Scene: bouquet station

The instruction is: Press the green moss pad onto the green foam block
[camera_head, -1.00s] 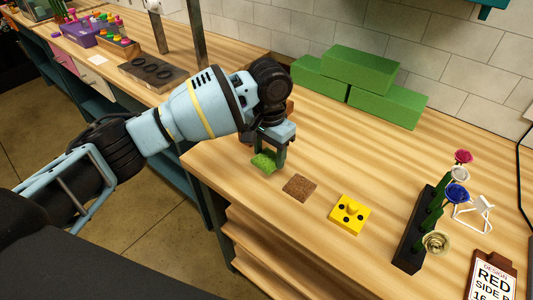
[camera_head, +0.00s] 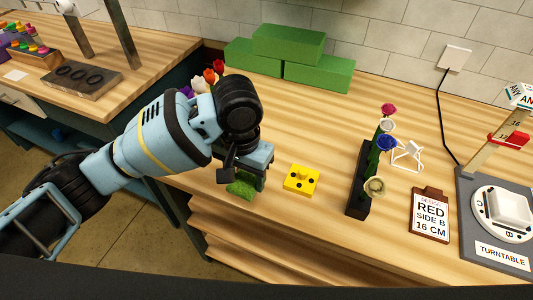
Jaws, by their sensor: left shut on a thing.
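My left gripper (camera_head: 247,182) is shut on the green moss pad (camera_head: 240,189), which shows below its fingers near the table's front edge. I cannot tell whether the pad touches the table. Three green foam blocks are stacked against the wall at the back: an upper block (camera_head: 288,44), a lower left block (camera_head: 252,57) and a lower right block (camera_head: 320,74). The pad is apart from all of them. My right gripper is out of view.
A yellow block (camera_head: 301,181) lies right of the gripper. A black flower rack (camera_head: 357,195), a white wire stand (camera_head: 407,155), a "RED SIDE B 16 CM" clipboard (camera_head: 431,215) and a turntable (camera_head: 500,213) stand farther right. Coloured flowers (camera_head: 212,73) stand behind my arm. The middle table is clear.

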